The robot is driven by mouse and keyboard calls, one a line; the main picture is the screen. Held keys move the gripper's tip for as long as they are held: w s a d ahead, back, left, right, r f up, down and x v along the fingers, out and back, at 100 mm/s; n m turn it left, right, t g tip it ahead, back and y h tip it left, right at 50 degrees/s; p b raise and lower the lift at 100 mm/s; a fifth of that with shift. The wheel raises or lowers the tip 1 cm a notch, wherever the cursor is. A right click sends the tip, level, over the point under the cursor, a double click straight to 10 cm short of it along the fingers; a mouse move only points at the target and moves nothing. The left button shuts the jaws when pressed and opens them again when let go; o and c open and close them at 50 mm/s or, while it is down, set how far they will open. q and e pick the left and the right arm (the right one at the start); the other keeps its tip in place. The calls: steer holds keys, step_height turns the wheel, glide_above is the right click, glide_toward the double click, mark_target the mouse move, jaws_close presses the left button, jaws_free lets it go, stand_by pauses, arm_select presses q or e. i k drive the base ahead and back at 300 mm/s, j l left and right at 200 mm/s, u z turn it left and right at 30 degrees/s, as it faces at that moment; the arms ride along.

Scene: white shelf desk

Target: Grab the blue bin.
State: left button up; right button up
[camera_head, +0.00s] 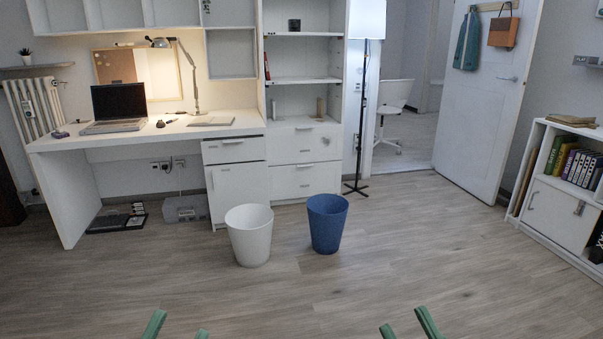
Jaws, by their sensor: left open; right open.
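The blue bin (327,228) stands upright on the wooden floor near the middle of the head view, in front of the white drawers. Its open top faces up. My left gripper (178,328) shows as two green fingertips at the bottom edge, left of centre, spread apart with nothing between them. My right gripper (407,328) shows as two green fingertips at the bottom edge, right of centre, also spread apart and empty. Both grippers are well short of the bin, nearer to me. The rest of both grippers is cut off by the picture's lower edge.
A white bin (250,238) stands just left of the blue one, with a small gap. Behind are the white desk (150,133), drawers (304,160) and a black lamp pole (361,130). A low bookshelf (560,210) is at right. The floor (400,275) in front is clear.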

mark_target(327, 213)
steer(key=i, duration=2.8)
steer(key=i+u, duration=0.1)
steer(key=i, duration=0.45)
steer(key=i+l+u, duration=0.15)
steer(key=i, duration=0.45)
